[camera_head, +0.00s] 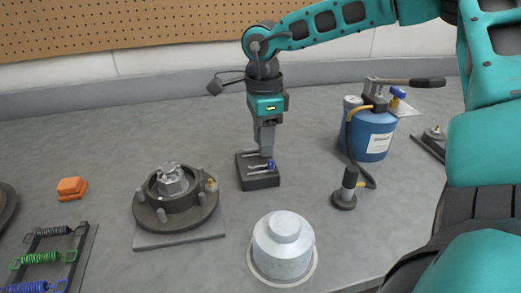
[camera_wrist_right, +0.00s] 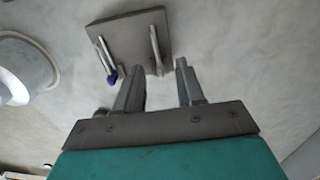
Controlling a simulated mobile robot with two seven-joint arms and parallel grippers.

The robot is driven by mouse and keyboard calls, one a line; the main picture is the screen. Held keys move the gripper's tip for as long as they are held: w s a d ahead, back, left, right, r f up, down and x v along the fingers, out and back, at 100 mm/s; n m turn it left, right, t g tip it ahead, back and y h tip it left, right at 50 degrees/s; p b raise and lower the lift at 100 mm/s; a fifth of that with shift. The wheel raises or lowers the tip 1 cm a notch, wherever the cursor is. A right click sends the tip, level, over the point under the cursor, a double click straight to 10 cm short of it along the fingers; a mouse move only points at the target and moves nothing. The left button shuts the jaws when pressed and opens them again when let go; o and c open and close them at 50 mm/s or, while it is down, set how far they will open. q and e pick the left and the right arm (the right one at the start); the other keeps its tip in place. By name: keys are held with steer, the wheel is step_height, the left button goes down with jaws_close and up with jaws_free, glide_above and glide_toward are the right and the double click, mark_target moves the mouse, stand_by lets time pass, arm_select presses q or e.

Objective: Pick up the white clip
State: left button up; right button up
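A dark square block (camera_head: 258,182) lies on the bench with two small pin-like pieces on it. In the right wrist view the block (camera_wrist_right: 128,35) carries a pale, whitish piece (camera_wrist_right: 155,48), likely the white clip, and a metallic piece with a blue end (camera_wrist_right: 106,60). In the head view the pale piece (camera_head: 250,154) is partly hidden by my right gripper (camera_head: 266,152), which points down over the block. In the wrist view my right gripper's (camera_wrist_right: 160,82) fingers are apart with nothing between their tips; the pale piece's near end is just ahead. My left gripper is not in view.
A round flange with studs (camera_head: 175,203) stands left of the block. A silver canister (camera_head: 284,247) stands in front. A blue pump (camera_head: 370,132) and a small dark cylinder (camera_head: 345,190) are to the right. Springs (camera_head: 45,257) and orange blocks (camera_head: 71,188) are at left.

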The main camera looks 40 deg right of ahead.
jaws_close()
steer(key=shift+r, duration=0.1)
stand_by(0.4)
steer(key=shift+r, duration=0.1)
steer(key=shift+r, duration=0.25)
step_height(320, 180, up, 23)
steer(key=p, duration=0.7)
steer(key=shift+f, duration=0.15)
